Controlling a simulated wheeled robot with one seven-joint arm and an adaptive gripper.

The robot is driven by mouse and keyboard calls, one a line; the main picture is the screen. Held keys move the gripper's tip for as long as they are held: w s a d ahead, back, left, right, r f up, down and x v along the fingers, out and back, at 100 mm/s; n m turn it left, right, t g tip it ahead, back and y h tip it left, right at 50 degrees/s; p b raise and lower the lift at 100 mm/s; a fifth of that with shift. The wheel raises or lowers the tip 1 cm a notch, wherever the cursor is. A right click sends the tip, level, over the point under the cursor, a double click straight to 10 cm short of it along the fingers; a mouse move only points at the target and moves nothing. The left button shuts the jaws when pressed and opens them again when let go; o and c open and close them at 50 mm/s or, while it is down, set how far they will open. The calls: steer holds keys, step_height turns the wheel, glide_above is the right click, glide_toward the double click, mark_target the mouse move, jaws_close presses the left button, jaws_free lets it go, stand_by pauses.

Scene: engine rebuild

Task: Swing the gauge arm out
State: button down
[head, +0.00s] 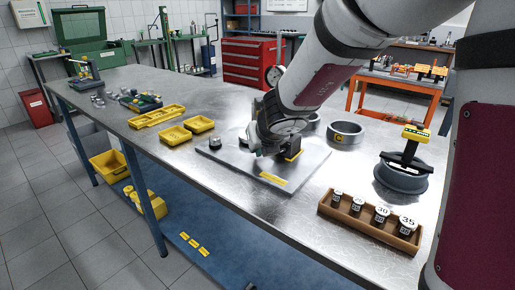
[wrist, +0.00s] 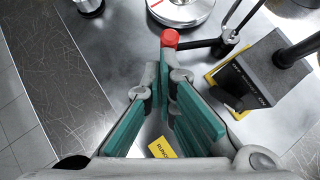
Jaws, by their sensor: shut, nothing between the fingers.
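The gauge arm (wrist: 198,43) is a thin dark bar with a red knob (wrist: 170,38) at its left end, in the wrist view. Its right end meets a small post (wrist: 229,38). A round pale disc with a red mark (wrist: 181,8) lies just beyond the knob. In the head view my gripper (head: 262,143) is low over the grey plate (head: 225,160), and my arm hides the gauge arm. A dial gauge (head: 275,75) shows behind.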

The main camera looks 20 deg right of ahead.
steer(key=shift+w+a+m+h, duration=0.3)
steer(key=shift+w+m+h, duration=0.2)
steer(key=shift+m+h, duration=0.3)
steer(key=shift+w+a+m+b, duration=0.2)
steer(key=shift+w+m+b, duration=0.1)
steer(key=shift+m, duration=0.2)
steer(key=shift+w+a, duration=0.15)
steer(key=shift+w, duration=0.35)
